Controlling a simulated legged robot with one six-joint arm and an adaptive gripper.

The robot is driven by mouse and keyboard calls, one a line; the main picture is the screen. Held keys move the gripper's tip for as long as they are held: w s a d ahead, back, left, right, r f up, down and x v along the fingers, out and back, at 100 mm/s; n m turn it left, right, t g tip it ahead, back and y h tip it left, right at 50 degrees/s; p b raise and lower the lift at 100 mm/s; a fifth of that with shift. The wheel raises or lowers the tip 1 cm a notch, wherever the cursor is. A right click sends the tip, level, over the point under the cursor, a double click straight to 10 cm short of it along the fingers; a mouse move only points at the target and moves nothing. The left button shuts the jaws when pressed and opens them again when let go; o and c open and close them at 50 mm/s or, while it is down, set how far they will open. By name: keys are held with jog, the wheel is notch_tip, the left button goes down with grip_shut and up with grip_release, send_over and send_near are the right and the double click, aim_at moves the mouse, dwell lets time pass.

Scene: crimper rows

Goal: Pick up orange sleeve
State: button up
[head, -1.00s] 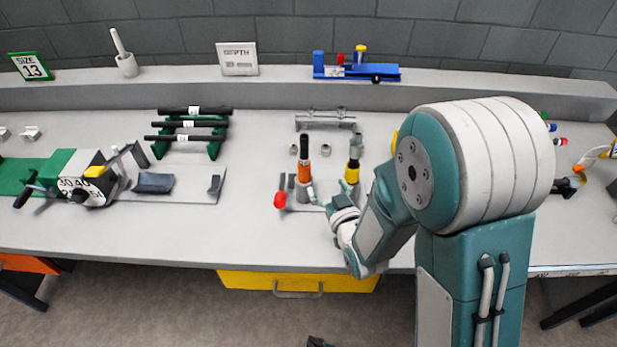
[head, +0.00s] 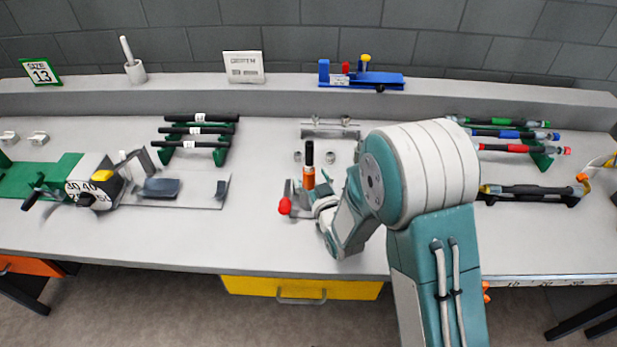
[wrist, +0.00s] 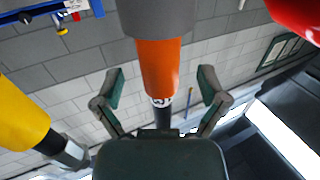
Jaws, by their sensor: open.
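The orange sleeve (head: 309,178) stands upright on the bench in the head view, with a black upper part and a red knob low to its left. In the wrist view the orange sleeve (wrist: 160,66) is in the middle, with a grey collar at one end and a black part at the other. My gripper (wrist: 160,90) is open, with one finger on each side of the sleeve's line and gaps on both sides. In the head view my gripper is beside the sleeve's lower part, and its fingertips are hard to make out. I cannot tell the depth between them.
A yellow sleeve (wrist: 22,112) is close on the left in the wrist view; my arm hides it in the head view. The red knob (head: 285,206) stands close by. A rack of black rods (head: 200,131) is to the left, and coloured tools (head: 520,149) lie right.

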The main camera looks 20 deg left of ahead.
jog(key=shift+w+a, duration=0.4)
jog(key=shift+w, duration=0.05)
jog(key=c, duration=1)
jog(key=shift+c, duration=0.2)
jog(key=shift+r, duration=0.1)
notch_tip(320, 180, up, 18)
jog(key=shift+f, duration=0.25)
dwell(0.7)
